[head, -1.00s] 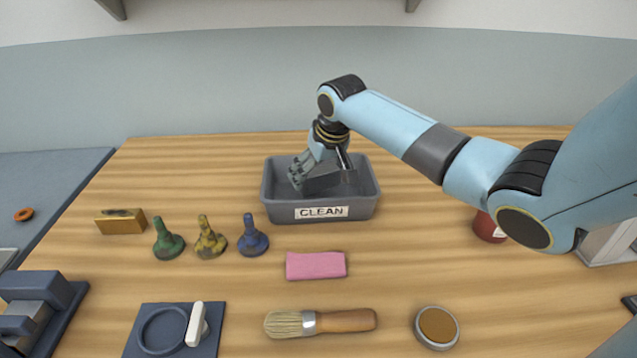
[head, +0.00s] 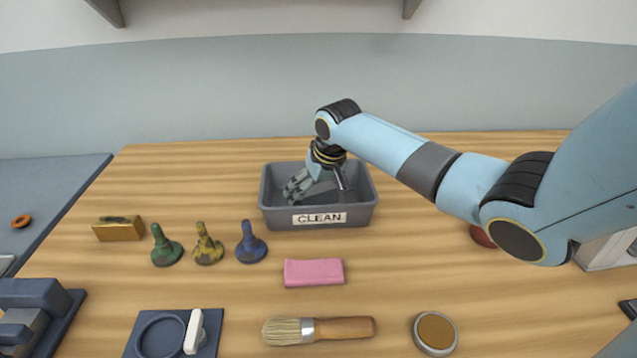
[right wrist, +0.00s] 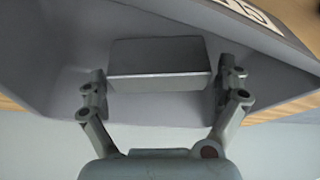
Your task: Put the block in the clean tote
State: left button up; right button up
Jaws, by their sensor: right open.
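The block (right wrist: 160,62) is a plain grey bar. In the right wrist view it lies inside the grey clean tote (right wrist: 60,90), between my spread fingers. The tote also shows in the head view, with its "CLEAN" label (head: 319,219) facing front. My right gripper (head: 313,192) reaches down into the tote from above. In the right wrist view, its fingers (right wrist: 162,88) are open, one at each end of the block. In the head view the fingers and tote wall largely hide the block. My left gripper is not in view.
A red container (head: 482,236) is partly behind my right arm.

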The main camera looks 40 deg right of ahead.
jog(key=v, duration=1.2)
jog(key=shift+p, duration=0.35)
jog(key=shift+s, duration=0.1)
